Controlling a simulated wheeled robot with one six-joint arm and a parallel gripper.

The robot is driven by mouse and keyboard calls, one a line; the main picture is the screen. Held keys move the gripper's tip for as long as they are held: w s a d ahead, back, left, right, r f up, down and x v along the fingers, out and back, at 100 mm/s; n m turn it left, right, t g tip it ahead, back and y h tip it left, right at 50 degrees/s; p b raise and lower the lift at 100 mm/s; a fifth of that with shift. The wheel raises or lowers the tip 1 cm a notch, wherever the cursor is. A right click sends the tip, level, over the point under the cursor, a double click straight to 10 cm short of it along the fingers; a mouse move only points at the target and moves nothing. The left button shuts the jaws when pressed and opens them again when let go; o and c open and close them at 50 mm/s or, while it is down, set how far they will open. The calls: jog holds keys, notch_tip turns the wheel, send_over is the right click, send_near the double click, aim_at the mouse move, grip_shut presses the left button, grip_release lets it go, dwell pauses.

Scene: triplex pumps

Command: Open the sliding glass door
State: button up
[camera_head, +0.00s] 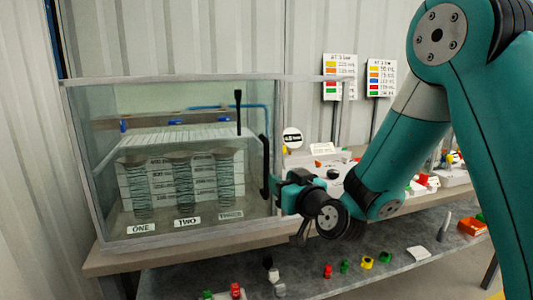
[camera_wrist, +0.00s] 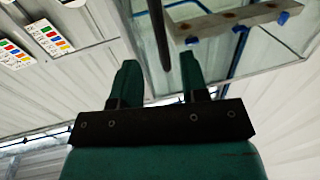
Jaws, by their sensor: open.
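The glass case (camera_head: 90,170) stands on the bench with a clear front pane. A black vertical handle (camera_head: 264,165) shows at the right edge of its front. My gripper (camera_head: 278,190) is beside the lower part of this handle, at the right front corner of the case. In the wrist view, the two teal fingers of my gripper (camera_wrist: 160,72) are spread apart. A dark bar (camera_wrist: 158,30), seemingly the handle, runs down between the fingertips in the picture. I cannot tell whether it touches either finger. The door looks closed in the head view.
Inside the case are several coiled columns above labels such as ONE (camera_head: 141,228) and TWO (camera_head: 187,222). A second black bar (camera_head: 238,112) stands near its top right. Loose coloured parts lie on the lower shelf (camera_head: 320,275).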

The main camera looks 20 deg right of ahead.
aim_at(268, 170)
jog(key=w+p, duration=0.2)
jog(key=w+a+p, duration=0.1)
jog(key=w+p, duration=0.1)
jog(key=w, duration=0.1)
jog(key=w+p, duration=0.2)
jog(key=shift+w+a+r, duration=0.2)
jog(key=shift+w+a, duration=0.05)
jog(key=shift+w+f+p, duration=0.2)
jog(key=shift+w+p, duration=0.2)
jog(key=shift+p, duration=0.05)
grip_shut()
